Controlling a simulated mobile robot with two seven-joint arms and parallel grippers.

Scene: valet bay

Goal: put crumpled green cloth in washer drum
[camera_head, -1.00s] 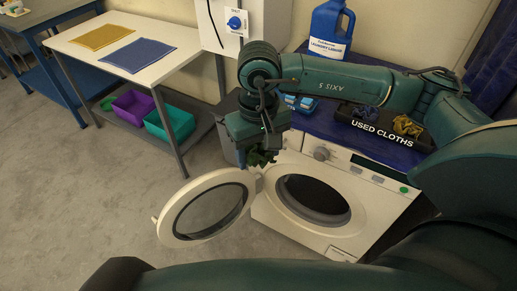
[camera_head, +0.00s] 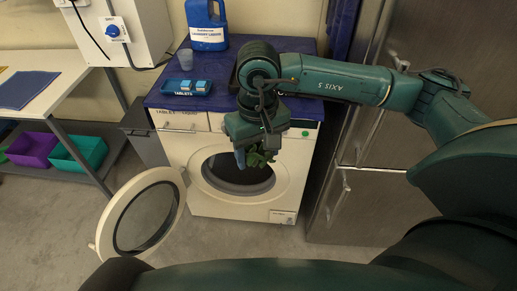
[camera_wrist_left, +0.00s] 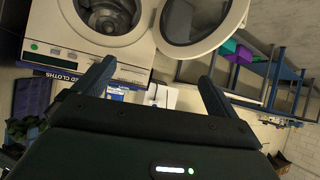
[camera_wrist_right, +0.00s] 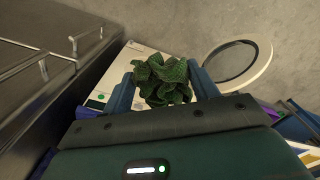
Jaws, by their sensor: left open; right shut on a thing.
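The crumpled green cloth (camera_head: 258,157) hangs from my right gripper (camera_head: 252,152) in the head view. In the right wrist view the cloth (camera_wrist_right: 163,80) sits between the fingers of my right gripper (camera_wrist_right: 164,86), which is shut on it. In the head view the cloth shows in front of the open mouth of the washer drum (camera_head: 238,175); I cannot tell its distance from the mouth. The washer (camera_head: 185,150) has its round door (camera_head: 176,192) swung open to the left. My left gripper (camera_wrist_left: 155,85) is open and empty in the left wrist view, where the drum (camera_wrist_left: 108,14) also shows.
A blue worktop (camera_head: 165,100) over the washer holds a tablet tray (camera_head: 172,88), a laundry liquid jug (camera_head: 207,38) and a cup (camera_head: 185,58). A steel cabinet (camera_head: 350,215) stands right of the washer. Purple (camera_head: 32,150) and teal (camera_head: 85,152) bins sit under the left table.

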